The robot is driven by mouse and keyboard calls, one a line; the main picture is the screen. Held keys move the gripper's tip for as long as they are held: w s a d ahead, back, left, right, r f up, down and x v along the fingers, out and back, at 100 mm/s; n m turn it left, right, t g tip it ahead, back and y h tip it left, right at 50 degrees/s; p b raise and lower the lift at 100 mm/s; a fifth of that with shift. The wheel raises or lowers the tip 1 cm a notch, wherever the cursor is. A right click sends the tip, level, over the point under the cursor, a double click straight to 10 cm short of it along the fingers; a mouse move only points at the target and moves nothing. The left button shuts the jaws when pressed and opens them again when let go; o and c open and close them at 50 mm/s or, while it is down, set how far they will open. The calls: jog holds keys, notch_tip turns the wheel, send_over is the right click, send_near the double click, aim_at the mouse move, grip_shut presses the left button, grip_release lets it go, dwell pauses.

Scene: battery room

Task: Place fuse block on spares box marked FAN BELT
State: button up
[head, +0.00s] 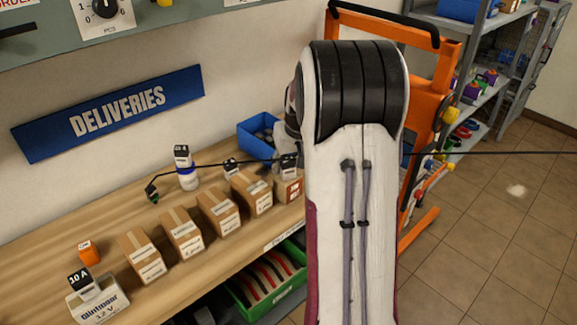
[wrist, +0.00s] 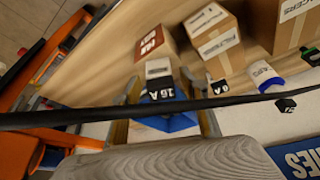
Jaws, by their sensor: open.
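A dark block marked 16 A with a pale side (wrist: 165,88) lies between the parted fingers of my open gripper (wrist: 168,108) in the wrist view. The fingers do not visibly grip it. What looks like the same block (head: 289,161) shows at the left edge of my arm in the head view, by a red-brown box (head: 289,191). I cannot tell whether it rests on that box or behind it. The red-brown box (wrist: 152,42) has a white label that I cannot read surely. Several tan boxes (head: 217,212) stand in a row; no FAN BELT label is legible.
A dark cable or rod (head: 220,163) crosses both views, near my gripper (wrist: 100,117). A blue bin (head: 257,136) stands behind the boxes. A 10 A block (head: 80,280) sits on a 12 V box (head: 98,304). An orange block (head: 88,252) and a white-blue bottle (head: 187,178) stand nearby.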

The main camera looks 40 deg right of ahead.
jog(key=v, duration=1)
jog(key=shift+r, duration=0.35)
jog(key=shift+s+a, duration=0.1)
jog(key=s+a+r+n, duration=0.1)
jog(key=s+a+r, duration=0.25)
jog(key=a, duration=0.65)
jog(key=s+a+r+n, duration=0.15)
jog(key=s+a, duration=0.25)
jog(key=a, duration=0.5)
jog(key=s+a+f+n+t+y, duration=0.1)
jog(key=s+a+f+n, duration=0.1)
jog(key=s+a, duration=1.1)
jog(key=shift+s+f+y, duration=0.4)
jog(key=shift+s, duration=0.5)
